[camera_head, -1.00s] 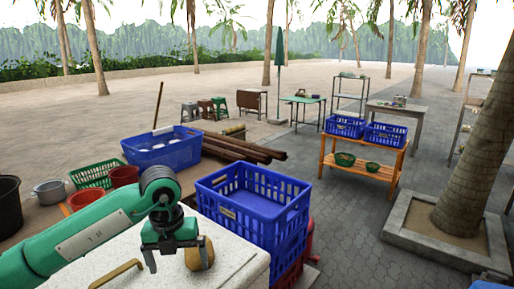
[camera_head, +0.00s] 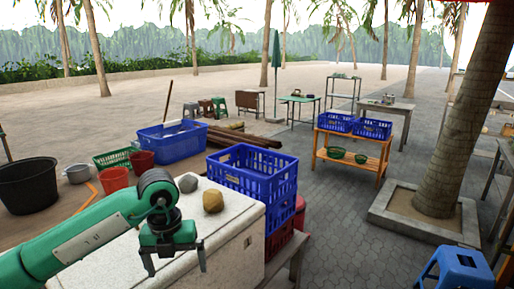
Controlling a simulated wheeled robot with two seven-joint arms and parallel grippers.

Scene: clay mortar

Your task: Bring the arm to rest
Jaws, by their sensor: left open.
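My left gripper (camera_head: 175,264) hangs with its fingers pointing down over the white box (camera_head: 228,243). Its jaws are open and nothing is between them. My left arm is bent and comes in from the left. A tan, rounded object (camera_head: 213,201) sits on the white box, above and right of the gripper in the picture, apart from it. I cannot tell for sure whether either one is the clay mortar. My right gripper is not in view.
A blue crate (camera_head: 254,176) stands close behind the white box. A blue tub (camera_head: 172,142), red buckets (camera_head: 115,180) and a large black pot (camera_head: 28,186) are at the left. A blue stool (camera_head: 458,270) is at the lower right. The paving in the middle right is clear.

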